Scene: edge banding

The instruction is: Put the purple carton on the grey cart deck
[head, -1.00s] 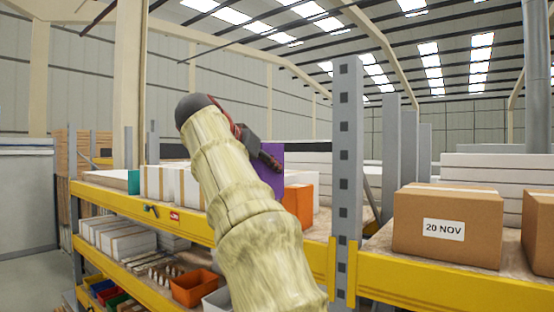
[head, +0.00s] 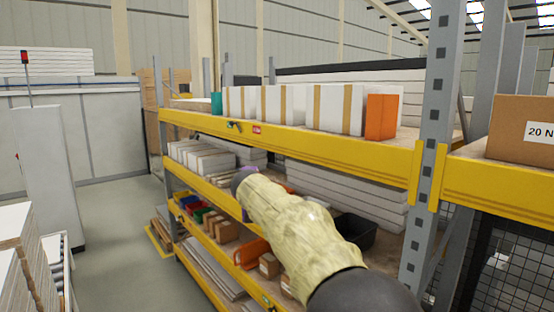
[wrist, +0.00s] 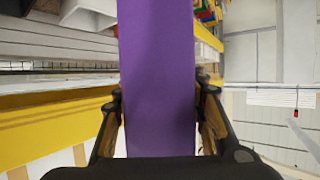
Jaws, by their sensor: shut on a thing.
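The purple carton (wrist: 157,70) fills the middle of the wrist view as a tall, plain purple face. My gripper (wrist: 160,100) is shut on it, with one dark finger against each side. In the head view my sleeved arm reaches toward the shelving and hides the gripper and nearly all of the carton. Only a small purple patch (head: 248,168) shows past the arm's end. I cannot make out a grey cart deck in either view.
A yellow-beamed rack (head: 330,145) stands close ahead, with white cartons (head: 285,104) and an orange box (head: 381,117) on its upper shelf. A grey upright (head: 437,100) is at right. Stacked boards (head: 14,260) stand at lower left. The floor aisle (head: 120,220) between is clear.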

